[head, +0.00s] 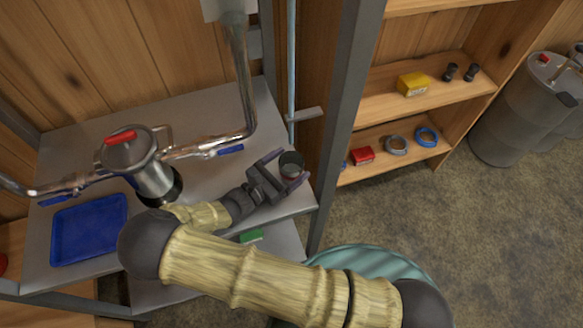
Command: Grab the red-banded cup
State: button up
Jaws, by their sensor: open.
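A small grey cup (291,160) with a dark inside stands upright on the metal table (225,175), near its right edge. A trace of red shows low on its side, mostly hidden by my gripper. My gripper (288,168) is open, with one finger on the far left side of the cup and the other on its near right side. The cup appears to be between the fingertips. I cannot tell whether the fingers touch it.
A metal vessel with a red handle (121,137) and pipes stands at the table's left, beside a blue tray (88,229). A grey post (345,120) rises right of the table. Wooden shelves (440,100) hold small items. A teal round container (375,262) is in front.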

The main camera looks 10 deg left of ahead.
aim_at(299, 156)
jog(key=shift+p+x, duration=0.35)
jog(key=shift+x, duration=1.15)
jog(key=shift+w, duration=0.1)
jog(key=c, duration=1.2)
jog(key=shift+a, duration=0.1)
jog(key=shift+c, duration=0.2)
jog(key=shift+r, duration=0.3)
jog(key=shift+r+b, duration=0.6)
jog(key=shift+r, duration=0.85)
jog(key=b+v, duration=0.4)
jog(key=v, duration=1.4)
jog(key=shift+r, duration=0.1)
